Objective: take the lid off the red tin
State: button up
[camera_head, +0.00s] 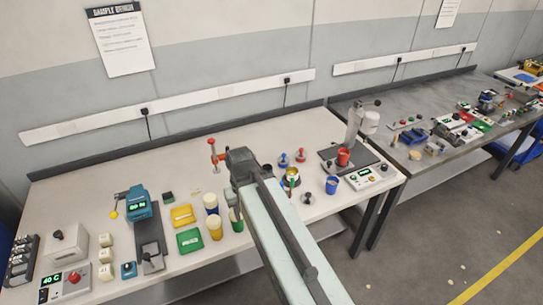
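A small red cup-shaped tin (343,157) stands on the dark base of the stand at the right end of the pale bench. I cannot make out a lid on it. A small red knobbed piece (300,155) sits on the bench to its left, beside a blue knobbed piece (283,160). My arm reaches in from the lower right, and my gripper (228,156) is over the middle of the bench, left of these pieces. A red upright piece (212,146) shows at its tip; whether it is held or stands behind is unclear. The fingers are too small to read.
A blue cup (332,184) and a green-display box (362,178) stand near the red tin. Yellow (183,216) and green (190,240) trays and several cups lie left of my arm. A teal device (139,208) stands further left. The bench's back middle is fairly clear.

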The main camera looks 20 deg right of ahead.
aim_at(300, 154)
jog(key=u, duration=2.7)
jog(key=k, duration=1.85)
jog(key=z, duration=1)
jog(key=i, duration=1.55)
jog(key=u, duration=0.05)
